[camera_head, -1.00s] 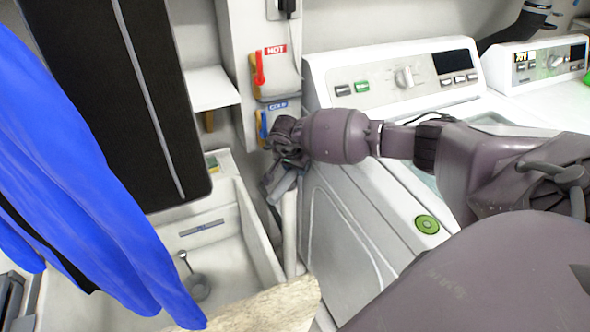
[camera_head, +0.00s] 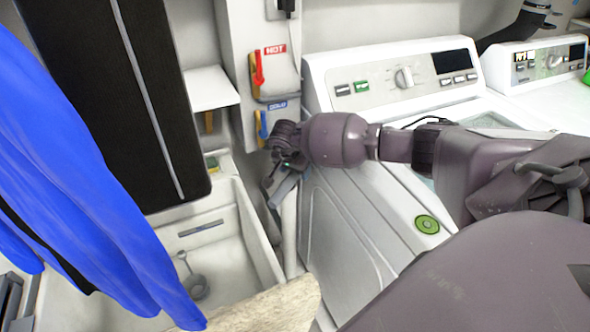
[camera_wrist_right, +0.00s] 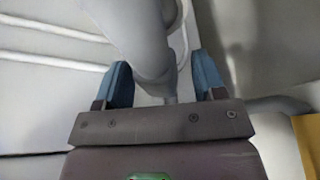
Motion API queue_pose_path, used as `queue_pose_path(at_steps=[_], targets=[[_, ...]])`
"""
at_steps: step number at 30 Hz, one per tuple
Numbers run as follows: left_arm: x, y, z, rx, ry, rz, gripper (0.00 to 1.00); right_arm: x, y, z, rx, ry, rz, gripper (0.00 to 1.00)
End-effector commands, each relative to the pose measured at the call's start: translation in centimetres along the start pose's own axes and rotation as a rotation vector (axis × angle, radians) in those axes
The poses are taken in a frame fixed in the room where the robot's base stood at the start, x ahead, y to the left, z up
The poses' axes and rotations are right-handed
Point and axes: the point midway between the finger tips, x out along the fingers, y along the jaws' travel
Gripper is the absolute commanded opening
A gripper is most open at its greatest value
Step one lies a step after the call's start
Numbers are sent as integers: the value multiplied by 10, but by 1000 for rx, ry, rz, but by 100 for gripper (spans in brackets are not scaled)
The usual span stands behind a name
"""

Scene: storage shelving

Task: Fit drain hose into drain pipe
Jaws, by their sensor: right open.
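My right gripper (camera_head: 287,170) is beside the washer's left side, below the cold-water valve. In the right wrist view my right gripper (camera_wrist_right: 163,80) has its two blue fingers apart. A thick grey hose (camera_wrist_right: 145,38) passes between them, with a narrower part near the palm. I cannot tell whether either finger touches it. In the head view a pale upright pipe (camera_head: 289,235) stands below the gripper, in the gap between sink and washer. A short grey-blue piece (camera_head: 284,189) leans at its top; I cannot tell whether it is the hose end. My left gripper is not in view.
The washer (camera_head: 340,240) is close on the right, with a second machine (camera_head: 535,65) beyond. A white sink (camera_head: 240,225) is at left of the gap. Hot and cold valves (camera_head: 262,75) are on the wall. Blue cloth (camera_head: 80,170) and a black panel (camera_head: 125,90) fill the left.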

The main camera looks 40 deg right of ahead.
Motion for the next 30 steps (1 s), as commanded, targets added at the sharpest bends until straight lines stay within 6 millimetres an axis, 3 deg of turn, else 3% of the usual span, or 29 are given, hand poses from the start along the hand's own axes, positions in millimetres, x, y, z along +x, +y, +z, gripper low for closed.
queue_pose_path(at_steps=[18, 24, 30], targets=[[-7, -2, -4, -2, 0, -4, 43, -103, 0, -1, 0, 3, -4, 63], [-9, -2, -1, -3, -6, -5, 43, -118, 0, 0, -1, 1, -2, 63], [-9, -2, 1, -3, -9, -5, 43, -121, 0, 0, -1, 0, -1, 63]])
